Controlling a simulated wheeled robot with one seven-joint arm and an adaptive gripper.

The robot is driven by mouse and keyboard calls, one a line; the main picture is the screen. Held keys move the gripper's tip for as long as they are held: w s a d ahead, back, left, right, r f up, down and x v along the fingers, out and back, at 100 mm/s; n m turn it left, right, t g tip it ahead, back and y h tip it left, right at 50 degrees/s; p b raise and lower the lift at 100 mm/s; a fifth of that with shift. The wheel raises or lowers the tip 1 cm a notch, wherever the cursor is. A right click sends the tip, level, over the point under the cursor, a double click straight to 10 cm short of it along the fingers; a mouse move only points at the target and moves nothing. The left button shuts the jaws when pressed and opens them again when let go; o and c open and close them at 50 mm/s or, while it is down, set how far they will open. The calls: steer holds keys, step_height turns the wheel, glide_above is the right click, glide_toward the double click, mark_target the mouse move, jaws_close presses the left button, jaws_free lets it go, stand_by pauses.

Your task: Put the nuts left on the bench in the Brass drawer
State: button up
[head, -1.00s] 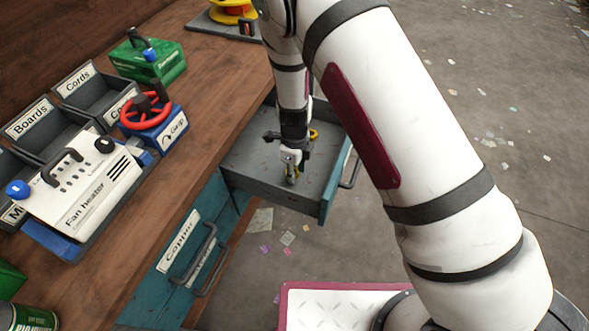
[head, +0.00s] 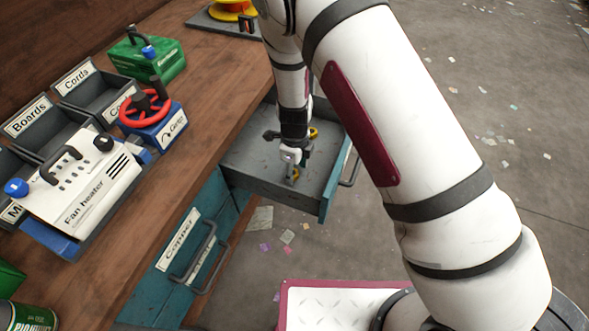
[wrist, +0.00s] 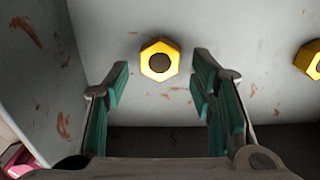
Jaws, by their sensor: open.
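A grey drawer with a teal front (head: 250,165) stands pulled out from the bench; its label is not visible. My gripper (head: 293,168) is inside the drawer, pointing down, open and empty. One yellow hex nut (wrist: 160,60) lies on the drawer floor, ahead of and between the two fingers (wrist: 160,85) in the wrist view, apart from both. A second yellow nut (wrist: 312,60) lies at the right edge of that view; in the head view a yellow nut (head: 313,133) shows beside my gripper. I see no nut on the visible bench top (head: 215,85).
A shut drawer labelled Copper (head: 180,240) is below. On the bench are a fan heater (head: 85,190), dark bins marked Boards (head: 40,135) and Cords (head: 95,95), a red-wheeled blue item (head: 155,120) and a green box (head: 150,60). The bench's front strip is clear.

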step_height(320, 180, up, 13)
steer(key=p, duration=0.2)
steer(key=shift+f, duration=0.2)
step_height(320, 180, up, 12)
steer(key=n+y, duration=0.2)
steer(key=n, duration=0.2)
glide_above(295, 174)
steer(key=s+d, duration=0.3)
steer(key=d, duration=0.1)
steer(key=s+d+r+n, duration=0.6)
steer(key=s+r+n, duration=0.1)
steer(key=r, duration=0.5)
steer(key=s+d+r+n+t+h, duration=0.1)
steer(key=s+d+r+n, duration=0.1)
steer(key=s+d+n, duration=0.3)
steer(key=s+d+r+n+t+h, duration=0.1)
steer(key=s+d+r+n, duration=0.2)
steer(key=s, duration=1)
steer(key=d+n, duration=0.3)
steer(key=shift+s+r, duration=0.25)
steer(key=shift+s, duration=0.15)
